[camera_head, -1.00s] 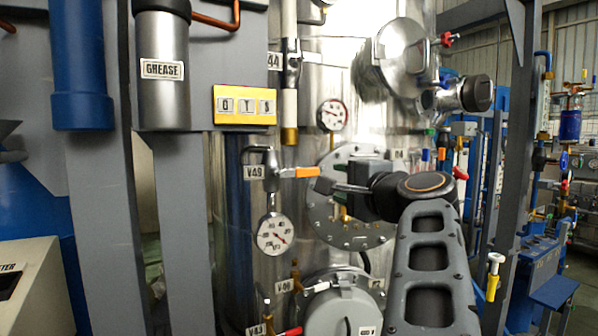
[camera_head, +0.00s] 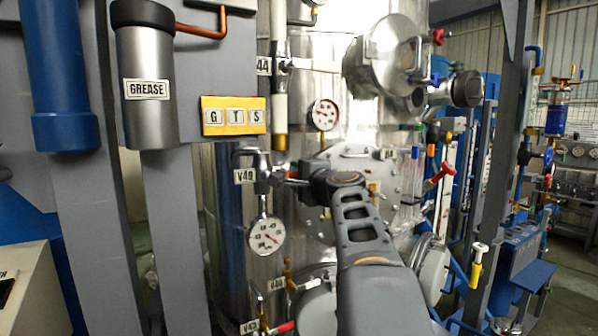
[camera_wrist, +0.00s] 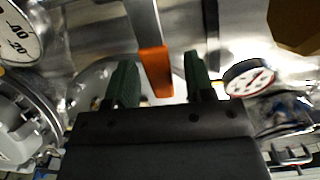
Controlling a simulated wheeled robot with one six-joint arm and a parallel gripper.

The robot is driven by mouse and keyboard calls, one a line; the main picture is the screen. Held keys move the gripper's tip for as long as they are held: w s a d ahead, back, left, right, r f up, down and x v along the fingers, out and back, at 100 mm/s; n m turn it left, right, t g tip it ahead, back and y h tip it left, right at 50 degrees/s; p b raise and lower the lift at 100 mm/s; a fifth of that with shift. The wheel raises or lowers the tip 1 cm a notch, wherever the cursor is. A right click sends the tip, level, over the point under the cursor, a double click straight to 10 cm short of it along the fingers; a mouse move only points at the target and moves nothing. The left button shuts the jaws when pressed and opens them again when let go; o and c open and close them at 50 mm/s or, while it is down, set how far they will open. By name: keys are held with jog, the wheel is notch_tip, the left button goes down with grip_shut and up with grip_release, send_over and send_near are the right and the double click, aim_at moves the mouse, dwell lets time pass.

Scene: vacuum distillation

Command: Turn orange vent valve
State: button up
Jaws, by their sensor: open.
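The orange vent valve handle (camera_wrist: 156,71) shows in the wrist view as an orange grip on a metal lever, pointing down between the two green fingers of my gripper (camera_wrist: 158,82). The fingers are open, one on each side of the handle, with gaps to it. In the head view the valve body (camera_head: 262,171) sits beside the V49 label, above a round gauge. My gripper (camera_head: 284,182) is at the valve there, and the orange handle is hidden by it. I cannot tell how deep the handle lies between the fingers.
The gauge (camera_head: 266,236) hangs just below the valve. A pale vertical pipe (camera_head: 279,80) and a small red-rimmed gauge (camera_head: 324,115) are above. A large steel column stands behind. A red handle (camera_head: 440,174) is to the right. A grey frame post (camera_head: 176,230) stands at left.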

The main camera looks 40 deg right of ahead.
jog(key=shift+w, duration=0.2)
jog(key=shift+c, duration=0.3)
grip_shut()
